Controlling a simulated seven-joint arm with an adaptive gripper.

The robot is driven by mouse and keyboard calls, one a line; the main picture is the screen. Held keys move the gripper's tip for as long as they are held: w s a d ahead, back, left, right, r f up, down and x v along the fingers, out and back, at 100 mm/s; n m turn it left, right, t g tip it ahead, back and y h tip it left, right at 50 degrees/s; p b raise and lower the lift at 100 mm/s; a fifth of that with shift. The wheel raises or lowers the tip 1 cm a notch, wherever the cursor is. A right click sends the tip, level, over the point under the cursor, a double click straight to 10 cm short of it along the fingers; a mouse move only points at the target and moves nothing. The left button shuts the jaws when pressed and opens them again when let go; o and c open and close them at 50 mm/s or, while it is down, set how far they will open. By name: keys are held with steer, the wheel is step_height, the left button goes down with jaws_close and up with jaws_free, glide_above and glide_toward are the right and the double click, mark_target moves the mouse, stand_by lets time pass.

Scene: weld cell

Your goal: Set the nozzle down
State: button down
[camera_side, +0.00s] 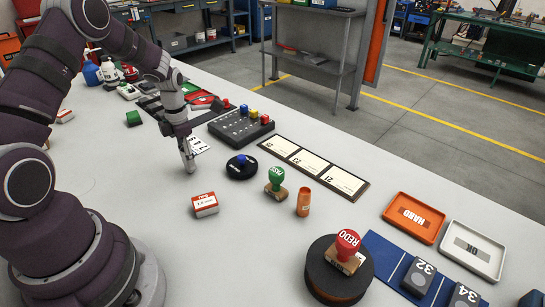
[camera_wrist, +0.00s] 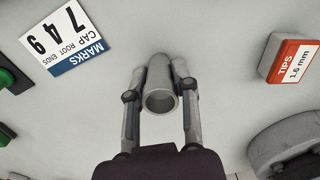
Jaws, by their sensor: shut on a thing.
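The nozzle is a grey hollow cylinder (camera_wrist: 160,98), its open round end facing the camera in the wrist view. My gripper (camera_wrist: 160,72) is shut on it, one finger on each side. In the side view my gripper (camera_side: 187,150) points down at the white bench, with the nozzle (camera_side: 190,164) at its fingertips. The nozzle's lower end is at or very close to the bench top; I cannot tell whether it touches.
A red and white tips box (camera_side: 205,205) lies in front of the gripper; it shows in the wrist view (camera_wrist: 292,60). A marks card (camera_wrist: 65,38) lies left there. A black round pad (camera_side: 241,168), green stamp (camera_side: 275,180) and orange cylinder (camera_side: 304,203) stand to the right. Bench around the nozzle is bare.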

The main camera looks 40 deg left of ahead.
steer(key=shift+f, duration=0.1)
steer(key=c, duration=0.9)
jaws_free()
steer(key=shift+o, duration=0.2)
